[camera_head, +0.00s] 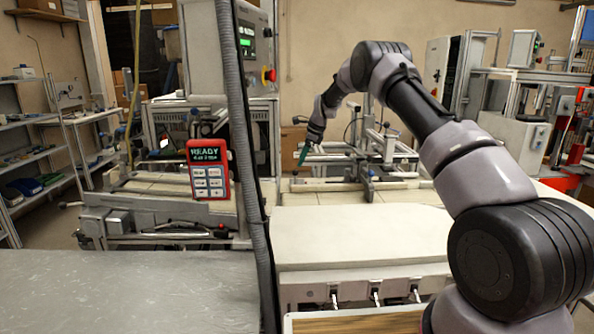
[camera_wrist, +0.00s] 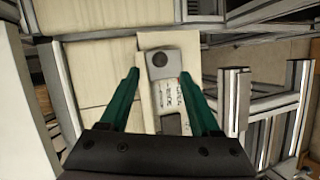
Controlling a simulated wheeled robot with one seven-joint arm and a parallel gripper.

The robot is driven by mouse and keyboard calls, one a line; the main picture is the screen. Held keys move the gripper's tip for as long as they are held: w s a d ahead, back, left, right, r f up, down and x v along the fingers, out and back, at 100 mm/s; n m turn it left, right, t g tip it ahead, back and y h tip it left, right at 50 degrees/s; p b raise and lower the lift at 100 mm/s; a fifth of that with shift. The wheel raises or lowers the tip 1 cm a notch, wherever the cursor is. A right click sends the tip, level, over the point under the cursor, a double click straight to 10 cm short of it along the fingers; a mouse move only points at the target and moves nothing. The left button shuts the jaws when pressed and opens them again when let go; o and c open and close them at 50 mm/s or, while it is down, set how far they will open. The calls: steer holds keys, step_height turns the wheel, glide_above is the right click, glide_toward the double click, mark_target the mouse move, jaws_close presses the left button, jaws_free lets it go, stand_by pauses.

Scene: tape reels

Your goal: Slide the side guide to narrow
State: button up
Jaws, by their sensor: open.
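My gripper (camera_head: 303,155) hangs above the taping machine's bed in the head view, its green fingers pointing down. In the wrist view my gripper (camera_wrist: 160,74) is open, with nothing between its green fingers. Below the fingers lies a pale panel (camera_wrist: 168,85) with small printed labels, too blurred to read. A grey block with a round dark top (camera_wrist: 163,62) sits at its far end, and a darker grey piece (camera_wrist: 171,124) is nearer my palm. I cannot tell for sure which part is the side guide. A grey upright bracket (camera_head: 367,182) stands on the bed, right of my gripper.
Metal frame rails (camera_wrist: 235,100) stand close to the right finger in the wrist view. A red control panel reading READY (camera_head: 207,168) and a hanging grey hose (camera_head: 240,120) are left in the head view. The pale front tabletop (camera_head: 360,232) is clear.

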mark_target(297, 171)
steer(key=x, duration=0.6)
steer(key=shift+f, duration=0.2)
steer(key=shift+c, duration=0.3)
jaws_close()
stand_by(0.9)
